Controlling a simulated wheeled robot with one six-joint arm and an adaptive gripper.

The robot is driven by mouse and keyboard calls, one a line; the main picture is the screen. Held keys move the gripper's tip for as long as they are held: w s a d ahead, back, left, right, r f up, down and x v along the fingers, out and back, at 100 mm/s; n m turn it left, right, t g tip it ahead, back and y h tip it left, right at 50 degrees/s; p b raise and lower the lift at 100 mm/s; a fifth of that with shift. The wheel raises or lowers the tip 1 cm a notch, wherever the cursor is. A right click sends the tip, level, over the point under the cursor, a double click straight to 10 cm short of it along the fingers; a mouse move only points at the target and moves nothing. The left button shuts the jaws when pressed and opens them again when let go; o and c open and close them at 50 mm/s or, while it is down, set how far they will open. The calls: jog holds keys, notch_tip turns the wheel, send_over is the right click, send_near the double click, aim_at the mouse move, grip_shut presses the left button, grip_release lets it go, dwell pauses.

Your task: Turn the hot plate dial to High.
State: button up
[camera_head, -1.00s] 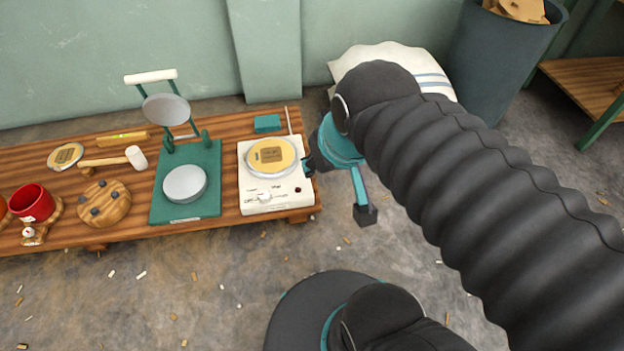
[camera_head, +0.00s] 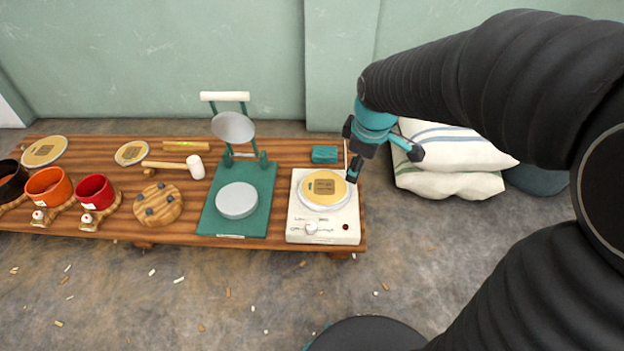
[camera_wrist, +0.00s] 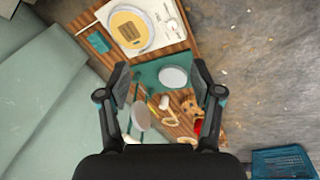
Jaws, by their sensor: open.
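The hot plate (camera_head: 301,228) is a cream box at the right end of the low wooden bench. A round tan disc with a brown patch (camera_head: 324,187) lies on its round plate. Its pale dial (camera_head: 311,229) is on the front part of the top, left of a small dark red spot; its marks are too small to read. My gripper (camera_head: 353,176) is above the hot plate's right back side, apart from the dial. In the wrist view my gripper (camera_wrist: 160,80) is open and empty, with the hot plate (camera_wrist: 165,12) beyond the fingertips at the top.
Left of the hot plate stands a green press (camera_head: 262,205) with a round metal plate. A teal block (camera_head: 324,154) lies behind the hot plate. A mallet (camera_head: 195,167), a knobbed wooden disc (camera_head: 158,204) and a red drum shell (camera_head: 95,192) are farther left. Sacks (camera_head: 450,190) lie right.

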jog(key=w+a+f+n+g, duration=0.2)
jog(key=w+a+f+n, duration=0.4)
jog(key=f, duration=0.4)
jog(key=n+g+p, duration=0.1)
jog(key=n, duration=0.7)
send_near(311, 225)
notch_tip(311, 225, down, 10)
jog(key=shift+a+r, duration=0.15)
jog(key=shift+r, duration=0.05)
jog(key=c, duration=1.1)
